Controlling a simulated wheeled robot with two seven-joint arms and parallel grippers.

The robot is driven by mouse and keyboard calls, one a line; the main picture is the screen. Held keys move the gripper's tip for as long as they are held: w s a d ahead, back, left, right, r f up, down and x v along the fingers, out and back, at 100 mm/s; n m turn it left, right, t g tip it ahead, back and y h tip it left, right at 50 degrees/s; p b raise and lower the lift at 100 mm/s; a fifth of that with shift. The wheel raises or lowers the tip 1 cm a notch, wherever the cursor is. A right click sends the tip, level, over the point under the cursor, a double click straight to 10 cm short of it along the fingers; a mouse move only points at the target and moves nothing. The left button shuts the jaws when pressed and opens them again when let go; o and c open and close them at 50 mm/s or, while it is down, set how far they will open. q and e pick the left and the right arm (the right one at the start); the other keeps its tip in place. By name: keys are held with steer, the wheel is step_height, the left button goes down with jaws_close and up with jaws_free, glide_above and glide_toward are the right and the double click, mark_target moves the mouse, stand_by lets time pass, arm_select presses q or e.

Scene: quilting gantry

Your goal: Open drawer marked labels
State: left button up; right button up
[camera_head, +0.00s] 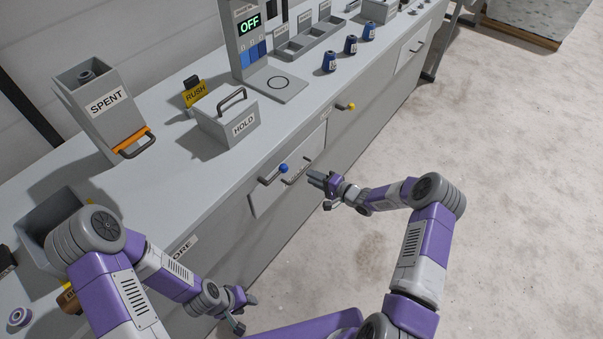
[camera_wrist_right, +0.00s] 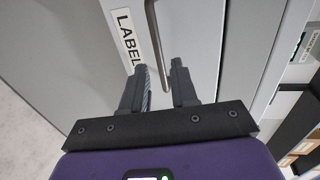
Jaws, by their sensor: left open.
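The drawer marked labels (camera_head: 313,146) is in the front of the grey bench and looks shut. Its dark bar handle (camera_head: 297,172) shows in the head view. In the right wrist view the label (camera_wrist_right: 127,38) reads "LABEL", its end hidden by a finger, beside the handle (camera_wrist_right: 153,35). My right gripper (camera_head: 318,192) is just in front of the drawer; in its wrist view its fingers (camera_wrist_right: 159,88) are apart, with the handle's lower end seen between them. Contact cannot be told. My left gripper (camera_head: 246,312) is open and empty, low by the bench front.
A HOLD box (camera_head: 225,122), SPENT bin (camera_head: 100,105) and several blue spools (camera_head: 350,45) stand on the bench.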

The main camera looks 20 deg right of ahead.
mark_target(302, 173)
steer(key=b+x, duration=0.1)
steer(key=x, duration=0.5)
steer(key=shift+s, duration=0.1)
jaws_close()
